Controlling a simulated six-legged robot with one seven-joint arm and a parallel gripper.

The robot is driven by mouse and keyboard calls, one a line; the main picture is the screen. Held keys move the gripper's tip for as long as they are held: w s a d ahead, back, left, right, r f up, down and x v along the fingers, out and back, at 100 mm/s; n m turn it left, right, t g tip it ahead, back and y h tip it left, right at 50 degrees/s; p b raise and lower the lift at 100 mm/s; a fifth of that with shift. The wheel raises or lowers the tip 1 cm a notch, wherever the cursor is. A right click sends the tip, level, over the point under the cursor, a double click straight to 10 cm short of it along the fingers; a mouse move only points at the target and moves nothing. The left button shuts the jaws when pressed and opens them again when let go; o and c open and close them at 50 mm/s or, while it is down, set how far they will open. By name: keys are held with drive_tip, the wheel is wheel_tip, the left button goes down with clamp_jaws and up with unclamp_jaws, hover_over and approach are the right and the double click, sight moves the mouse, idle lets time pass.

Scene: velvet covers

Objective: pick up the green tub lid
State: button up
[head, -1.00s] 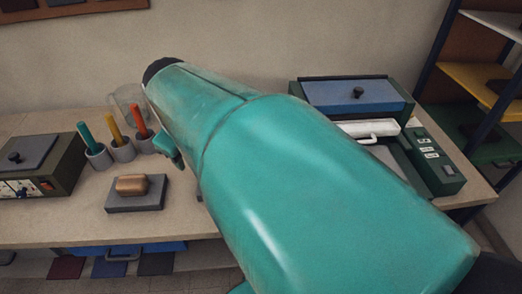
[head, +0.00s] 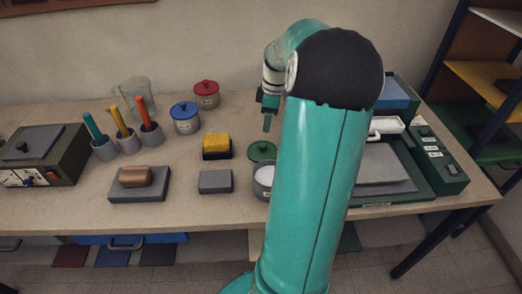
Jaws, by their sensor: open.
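The green tub lid (head: 262,151) is a round disc with a small knob, lying behind an open grey tub (head: 259,188) with white contents. My arm partly hides the tub and stands close to the lid's right side. My gripper (head: 267,122) hangs pointing down, above and behind the lid in the picture, apart from it. It is open, and nothing shows between its fingers. The far side of the gripper is hard to make out.
A blue-lidded tub (head: 185,118) and a red-lidded tub (head: 206,94) stand to the left. A yellow sponge (head: 216,146) and a grey block (head: 215,182) sit nearby. Bare tabletop (head: 85,210) shows along the front left.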

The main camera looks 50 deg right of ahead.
sight(263, 144)
drive_tip(key=f, duration=0.3)
drive_tip(key=w+f, duration=0.1)
drive_tip(key=f, duration=0.7)
drive_tip(key=shift+w+a, duration=0.2)
drive_tip(key=shift+a, duration=0.1)
drive_tip(key=c, duration=1.1)
